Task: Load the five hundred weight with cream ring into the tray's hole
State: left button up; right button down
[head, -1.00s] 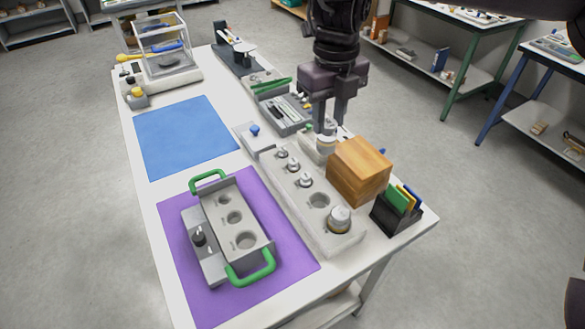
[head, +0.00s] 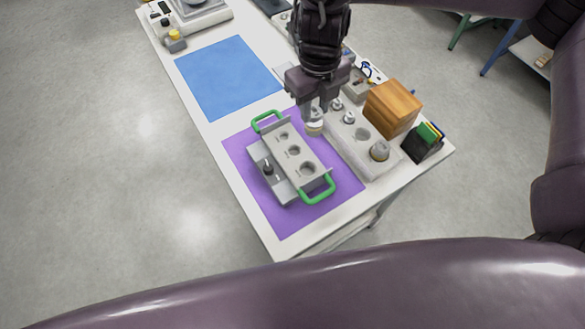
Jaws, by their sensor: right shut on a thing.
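My right gripper (head: 314,108) is shut on a metal weight with a cream ring (head: 314,127). It holds the weight upright between the tray and the weight rack, near the tray's far right side. The grey tray (head: 301,159) has green handles and three visible round holes, all empty. It stands on the purple mat (head: 245,146). The weight's marking is too small to read. My left gripper is not in view.
The pale weight rack (head: 371,166) right of the tray holds several weights and shows an empty socket. A wooden block (head: 393,107) and a black holder with coloured cards (head: 423,145) stand beyond it. The blue mat (head: 226,77) is clear.

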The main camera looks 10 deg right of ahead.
jog(key=shift+s+a, duration=0.1)
jog(key=shift+a, duration=0.2)
jog(key=shift+d+f+b, duration=0.1)
jog(key=shift+f+b, duration=0.85)
jog(key=shift+f, duration=9)
jog(key=shift+f, duration=0.15)
jog(key=c, duration=1.1)
grip_release()
